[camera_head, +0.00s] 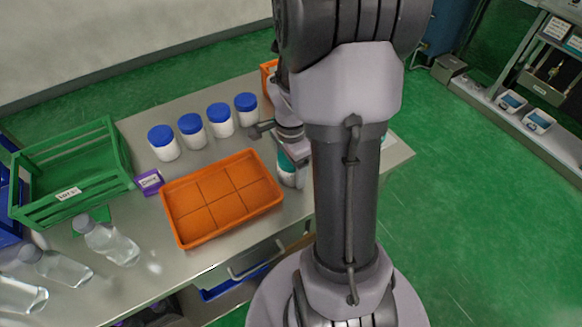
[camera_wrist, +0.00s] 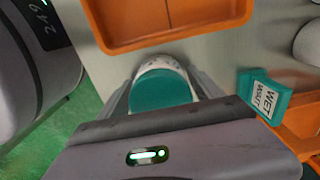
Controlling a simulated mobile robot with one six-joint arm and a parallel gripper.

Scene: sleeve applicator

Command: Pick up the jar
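The jar (camera_head: 287,174) is white with a teal lid. In the head view it is near the right side of the steel table, partly hidden by my arm. My gripper (camera_head: 290,148) is directly over it, its fingers mostly hidden there. In the wrist view the teal-lidded jar (camera_wrist: 160,88) sits between the two fingers of my gripper (camera_wrist: 164,75). One finger runs close along each side. I cannot tell whether they touch it or leave a small gap.
An orange divided tray (camera_head: 165,200) lies just left of the jar. Several blue-lidded white jars (camera_head: 191,131) stand behind it. A teal "WET" box (camera_wrist: 265,95) is close beside my gripper. Clear bottles (camera_head: 108,242) and a green crate (camera_head: 125,160) are at left.

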